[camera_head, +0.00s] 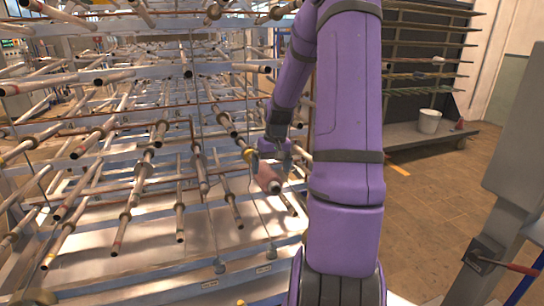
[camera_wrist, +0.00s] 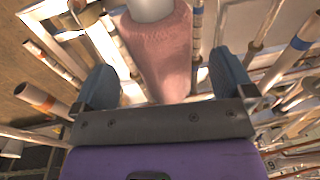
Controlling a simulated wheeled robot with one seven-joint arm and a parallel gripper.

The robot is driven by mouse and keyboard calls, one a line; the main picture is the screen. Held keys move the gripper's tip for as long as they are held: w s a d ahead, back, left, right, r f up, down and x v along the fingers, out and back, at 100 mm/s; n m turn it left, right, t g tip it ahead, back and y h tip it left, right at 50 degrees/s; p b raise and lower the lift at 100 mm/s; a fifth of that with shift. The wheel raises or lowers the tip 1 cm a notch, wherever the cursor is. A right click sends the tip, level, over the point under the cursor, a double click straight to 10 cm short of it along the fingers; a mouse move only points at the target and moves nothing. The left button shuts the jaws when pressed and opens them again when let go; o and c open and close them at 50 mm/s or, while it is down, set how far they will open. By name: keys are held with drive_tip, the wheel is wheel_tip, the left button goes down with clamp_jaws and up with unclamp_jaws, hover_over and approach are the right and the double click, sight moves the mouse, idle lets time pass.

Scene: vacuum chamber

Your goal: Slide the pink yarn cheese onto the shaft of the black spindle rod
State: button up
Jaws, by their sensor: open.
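The pink yarn cheese (camera_head: 266,175) sits at the front right of the rack in the head view, beside my arm, with its end facing down and right. In the wrist view the pink yarn cheese (camera_wrist: 157,55) fills the middle top, with a pale core (camera_wrist: 150,8) at its far end. My gripper (camera_wrist: 165,80) is open, its two dark fingers apart on either side of the cheese, with gaps visible. In the head view my gripper (camera_head: 280,158) is small and partly hidden by my arm. I cannot tell which rod is the black spindle rod.
A large rack (camera_head: 130,140) with many jutting rods and tubes fills the left and centre, close around my gripper. Open floor (camera_head: 430,210) lies right of my arm. A white bucket (camera_head: 429,121) stands on a low shelf at the back right.

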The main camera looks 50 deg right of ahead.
sight(269, 181)
drive_tip(key=shift+w+a+f, duration=0.1)
drive_tip(key=shift+a+f, duration=0.05)
drive_tip(key=shift+f, duration=1.2)
drive_tip(key=shift+w+a+f, duration=0.1)
drive_tip(key=shift+a+f, duration=0.05)
drive_tip(key=shift+f, duration=1.2)
drive_tip(key=c, duration=1.1)
drive_tip(key=shift+w+d+f, duration=0.15)
drive_tip(key=shift+w+d, duration=0.7)
drive_tip(key=shift+w, duration=0.55)
drive_tip(key=shift+w+d+f, duration=0.1)
drive_tip(key=shift+w+d, duration=0.8)
drive_tip(key=shift+w, duration=0.55)
drive_tip(key=shift+w+d+f, duration=0.15)
drive_tip(key=shift+w+d, duration=0.7)
drive_tip(key=shift+w, duration=0.55)
